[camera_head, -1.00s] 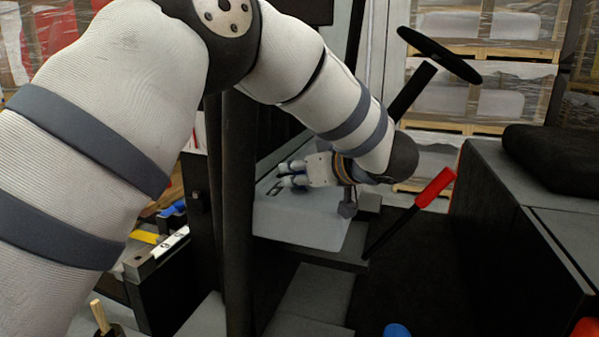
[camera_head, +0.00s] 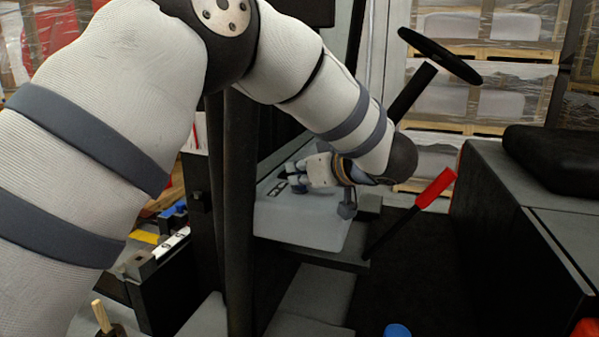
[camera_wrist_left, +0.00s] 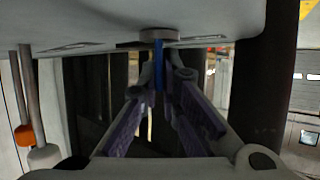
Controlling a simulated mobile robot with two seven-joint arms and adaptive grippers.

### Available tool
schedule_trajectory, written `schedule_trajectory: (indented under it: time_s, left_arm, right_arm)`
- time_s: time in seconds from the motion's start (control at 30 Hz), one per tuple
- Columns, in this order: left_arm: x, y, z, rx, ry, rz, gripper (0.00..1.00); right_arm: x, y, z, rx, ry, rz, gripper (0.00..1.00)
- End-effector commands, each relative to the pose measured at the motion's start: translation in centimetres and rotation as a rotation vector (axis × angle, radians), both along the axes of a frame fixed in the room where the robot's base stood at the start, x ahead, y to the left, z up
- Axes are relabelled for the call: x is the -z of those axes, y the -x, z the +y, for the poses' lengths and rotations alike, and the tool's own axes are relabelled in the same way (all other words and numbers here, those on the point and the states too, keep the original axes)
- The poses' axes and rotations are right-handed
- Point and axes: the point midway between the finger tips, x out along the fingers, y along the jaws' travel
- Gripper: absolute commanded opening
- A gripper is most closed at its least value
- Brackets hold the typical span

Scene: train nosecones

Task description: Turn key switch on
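The key switch shows in the left wrist view as a grey round base (camera_wrist_left: 160,34) on the light grey console, with a blue key (camera_wrist_left: 158,66) sticking out of it. My left gripper (camera_wrist_left: 165,72) has its purple-padded fingers on both sides of the key, drawn close together, and it looks shut on the key. In the head view my left gripper (camera_head: 292,178) is at the top of the grey console (camera_head: 300,222), with its fingers pointing left. My right gripper is in neither view.
A red-handled lever (camera_head: 436,188) stands just right of the console. A black steering wheel (camera_head: 440,55) is above and behind it. A dark upright post (camera_head: 238,210) stands left of the console. A black seat (camera_head: 555,160) is at the right.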

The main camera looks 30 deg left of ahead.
Motion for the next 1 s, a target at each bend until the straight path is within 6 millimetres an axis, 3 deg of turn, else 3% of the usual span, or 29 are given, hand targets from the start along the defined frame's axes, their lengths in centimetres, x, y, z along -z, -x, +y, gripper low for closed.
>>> schedule_trajectory:
  time_s: [0.37, 1.0]
  left_arm:
    - [-0.3, 0.2, 0.0, 0.113, 0.003, -0.003, 0.00]
    - [0.1, 0.1, 0.0, 0.577, 0.004, 0.003, 0.00]
  right_arm:
    - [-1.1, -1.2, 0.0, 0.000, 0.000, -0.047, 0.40]
    - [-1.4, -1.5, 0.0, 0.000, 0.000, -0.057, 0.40]
